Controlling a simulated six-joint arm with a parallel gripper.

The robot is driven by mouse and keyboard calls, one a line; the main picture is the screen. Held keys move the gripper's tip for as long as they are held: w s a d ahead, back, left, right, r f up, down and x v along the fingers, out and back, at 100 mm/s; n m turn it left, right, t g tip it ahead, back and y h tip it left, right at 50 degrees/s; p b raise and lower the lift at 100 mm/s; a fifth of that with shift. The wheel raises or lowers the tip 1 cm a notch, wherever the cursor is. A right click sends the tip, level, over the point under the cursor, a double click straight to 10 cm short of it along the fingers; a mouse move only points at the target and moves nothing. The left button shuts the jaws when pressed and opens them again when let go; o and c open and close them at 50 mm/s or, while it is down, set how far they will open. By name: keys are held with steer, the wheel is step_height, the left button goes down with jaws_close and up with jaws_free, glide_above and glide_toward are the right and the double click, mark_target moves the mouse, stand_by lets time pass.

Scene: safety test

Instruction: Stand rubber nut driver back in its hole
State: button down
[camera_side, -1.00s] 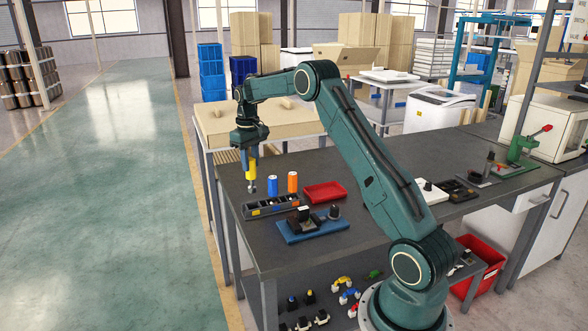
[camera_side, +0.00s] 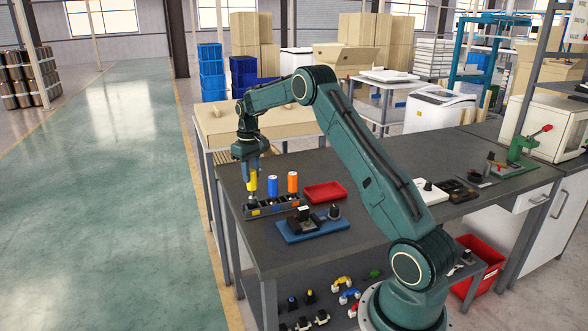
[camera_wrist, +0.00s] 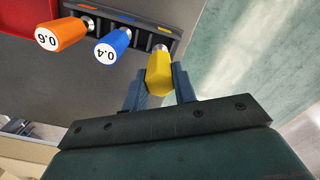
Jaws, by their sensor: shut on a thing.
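My gripper (camera_side: 252,172) is shut on the yellow-handled nut driver (camera_side: 252,182), which hangs about upright over the left end of the dark rack (camera_side: 282,208). In the wrist view the yellow handle (camera_wrist: 159,68) sits between my two fingers (camera_wrist: 160,82). The driver's metal lower end is at the rack's top; I cannot tell whether it is inside the hole. A blue driver (camera_side: 272,186) and an orange driver (camera_side: 292,182) stand in the rack to the right. In the wrist view they read 0.4 (camera_wrist: 112,46) and 0.6 (camera_wrist: 62,34), and the rack (camera_wrist: 181,20) shows coloured marks.
A red tray (camera_side: 325,191) lies right of the rack. A blue board (camera_side: 312,230) with dark parts lies in front of it. The bench's left edge is close to the rack. The bench top behind the rack is clear.

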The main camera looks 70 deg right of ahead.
mark_target(252, 181)
steer(key=shift+f, duration=0.85)
steer(key=shift+f, duration=0.95)
stand_by(2.0)
steer(key=c, duration=0.6)
jaws_free()
steer(key=shift+c, duration=0.2)
steer(key=shift+r, duration=3.45)
